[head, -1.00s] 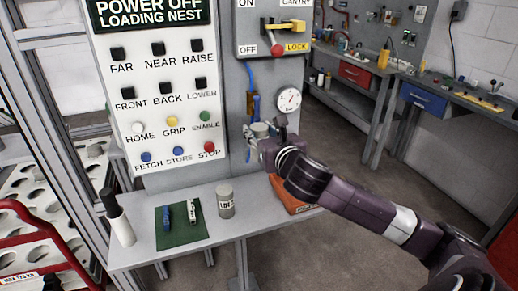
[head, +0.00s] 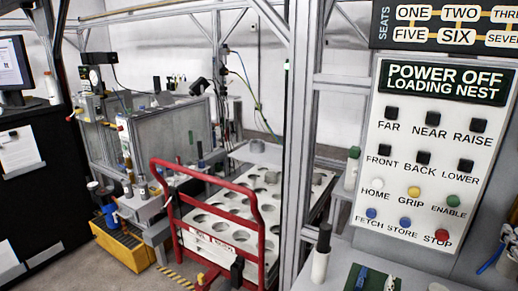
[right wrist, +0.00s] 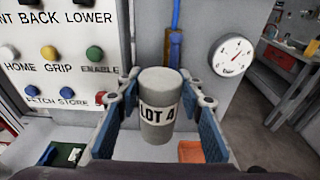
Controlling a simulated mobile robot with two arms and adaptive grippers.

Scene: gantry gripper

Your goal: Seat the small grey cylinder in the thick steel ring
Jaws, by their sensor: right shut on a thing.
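In the right wrist view a small grey cylinder (right wrist: 158,128) with a "LOT 4" label stands upright between the blue-padded fingers of my right gripper (right wrist: 157,115). The gripper is shut on it, in front of the grey panel and above the white shelf. The right gripper is outside the head view, and my left gripper is in neither view. In the head view a short, thick grey round piece (head: 257,146) stands on the far part of a white plate with round holes (head: 262,222). I cannot tell whether it is the thick steel ring.
A red tubular rail (head: 160,190) stands before the plate. A frame post (head: 297,140) separates it from the button panel (head: 432,150), which reads "POWER OFF LOADING NEST". A white bottle (head: 320,262) and a green mat (head: 372,280) are on the shelf. A yellow bin (head: 122,243) is at left.

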